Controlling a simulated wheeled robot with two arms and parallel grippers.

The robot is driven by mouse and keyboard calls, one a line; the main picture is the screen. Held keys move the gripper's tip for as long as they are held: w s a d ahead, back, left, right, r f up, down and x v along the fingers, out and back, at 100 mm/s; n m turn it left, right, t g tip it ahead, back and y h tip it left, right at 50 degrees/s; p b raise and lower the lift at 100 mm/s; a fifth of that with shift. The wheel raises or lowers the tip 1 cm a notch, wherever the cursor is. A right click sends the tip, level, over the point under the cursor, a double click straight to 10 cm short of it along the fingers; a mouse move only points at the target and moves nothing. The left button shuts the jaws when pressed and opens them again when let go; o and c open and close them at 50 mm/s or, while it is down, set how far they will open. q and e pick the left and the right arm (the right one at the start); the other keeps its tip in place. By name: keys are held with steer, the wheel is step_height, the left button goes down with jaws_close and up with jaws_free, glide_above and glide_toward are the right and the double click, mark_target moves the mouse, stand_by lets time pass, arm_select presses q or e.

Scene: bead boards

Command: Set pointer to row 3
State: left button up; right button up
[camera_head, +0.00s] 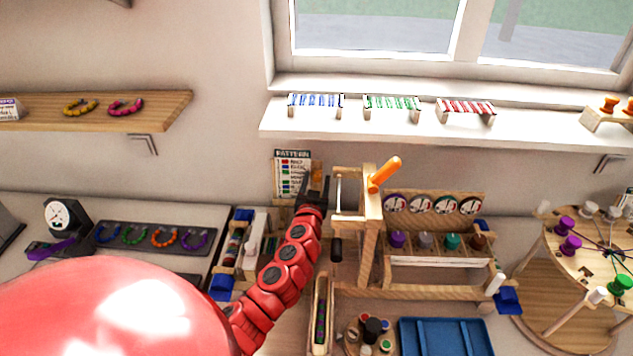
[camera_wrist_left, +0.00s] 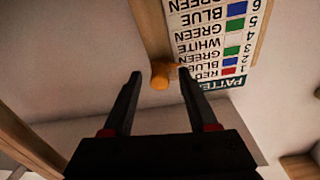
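The pattern card (camera_head: 291,172) hangs on the back wall and lists numbered colour rows; it appears upside down in the left wrist view (camera_wrist_left: 212,40). A wooden rail (camera_wrist_left: 150,25) runs along the card's edge and carries a round orange knob (camera_wrist_left: 160,76), the pointer's grip. The knob is level with the low-numbered rows near the card's title; its exact row is unclear. My left gripper (camera_head: 317,184) is raised at the card. In the wrist view its open fingers (camera_wrist_left: 159,74) stand either side of the knob, with gaps visible. My right gripper is not in view.
A wooden stand with an orange handle (camera_head: 385,174) rises just right of my left gripper. A rack with dials and spools (camera_head: 432,262), a blue tray (camera_head: 445,338) and a round peg wheel (camera_head: 590,262) lie farther right. A window shelf (camera_head: 400,128) is above.

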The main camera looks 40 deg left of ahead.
arm_select(q)
steer(key=shift+s+d, duration=0.15)
steer(key=shift+s, duration=0.3)
steer(key=b+v, duration=0.1)
steer(key=v, duration=1.5)
steer(key=shift+s+b, duration=0.2)
steer(key=shift+b, duration=0.2)
steer(key=shift+d+f, duration=0.1)
steer(key=shift+d, duration=0.05)
